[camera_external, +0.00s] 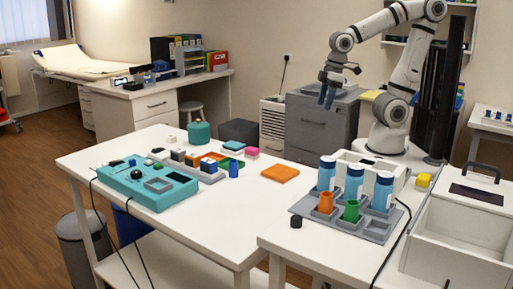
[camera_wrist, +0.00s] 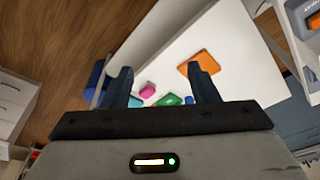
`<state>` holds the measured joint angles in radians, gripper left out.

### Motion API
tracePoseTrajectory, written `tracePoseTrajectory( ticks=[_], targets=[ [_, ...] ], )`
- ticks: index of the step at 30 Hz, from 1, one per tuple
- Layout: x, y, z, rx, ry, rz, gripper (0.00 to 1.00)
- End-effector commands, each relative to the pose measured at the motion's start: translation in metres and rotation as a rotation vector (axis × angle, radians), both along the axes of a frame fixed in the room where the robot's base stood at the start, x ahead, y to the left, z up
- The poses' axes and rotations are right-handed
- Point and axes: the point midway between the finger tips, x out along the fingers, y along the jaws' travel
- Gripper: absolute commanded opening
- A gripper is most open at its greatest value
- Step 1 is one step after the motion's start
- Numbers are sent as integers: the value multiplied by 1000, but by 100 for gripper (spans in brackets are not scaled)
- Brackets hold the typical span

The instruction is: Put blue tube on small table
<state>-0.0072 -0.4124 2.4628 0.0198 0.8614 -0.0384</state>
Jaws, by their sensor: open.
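A small dark-blue cylinder (camera_external: 233,169) stands on the white table (camera_external: 222,215) in the external view, near the small coloured blocks. I cannot tell which of these is the blue tube of the task, nor which table is the small one. My gripper (camera_external: 327,98) hangs above and behind the tables, fingers pointing down. In the wrist view my gripper (camera_wrist: 160,72) is open and empty, with the white tabletop (camera_wrist: 165,45) beyond its fingers.
An orange pad (camera_external: 280,173) lies on the table; it also shows in the wrist view (camera_wrist: 210,60). A teal device (camera_external: 140,187) sits at left. Green (camera_external: 351,211) and orange (camera_external: 326,203) cups stand in the rack. A white bin (camera_external: 455,245) stands at right. The table's front middle is clear.

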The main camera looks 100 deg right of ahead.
Motion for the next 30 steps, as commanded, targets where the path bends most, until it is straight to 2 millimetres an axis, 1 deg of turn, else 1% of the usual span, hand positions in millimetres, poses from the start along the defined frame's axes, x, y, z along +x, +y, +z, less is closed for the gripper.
tracePoseTrajectory(
  ticks=[1, 2, 4, 5, 6, 8, 9, 11, 12, 14, 15, 18, 21, 24, 27, 30],
  targets=[
    [17, 4, 6, 5, 0, 21, 54],
    [27, 7, 8, 10, -3, 35, 54],
    [56, 14, 10, 21, -14, 71, 54],
    [69, 17, 11, 25, -19, 87, 54],
    [85, 22, 10, 30, -27, 107, 54],
    [110, 29, 8, 38, -38, 137, 54],
    [127, 33, 6, 41, -47, 156, 54],
    [151, 40, 0, 45, -60, 182, 54],
    [167, 45, -4, 48, -68, 200, 54],
    [190, 52, -12, 49, -81, 226, 54],
    [205, 56, -19, 50, -88, 240, 54],
    [240, 68, -38, 48, -110, 278, 54],
    [268, 78, -59, 43, -128, 310, 54],
    [289, 85, -78, 36, -144, 333, 54],
    [302, 90, -91, 30, -154, 349, 54],
    [308, 92, -99, 26, -160, 355, 54]
  ],
)
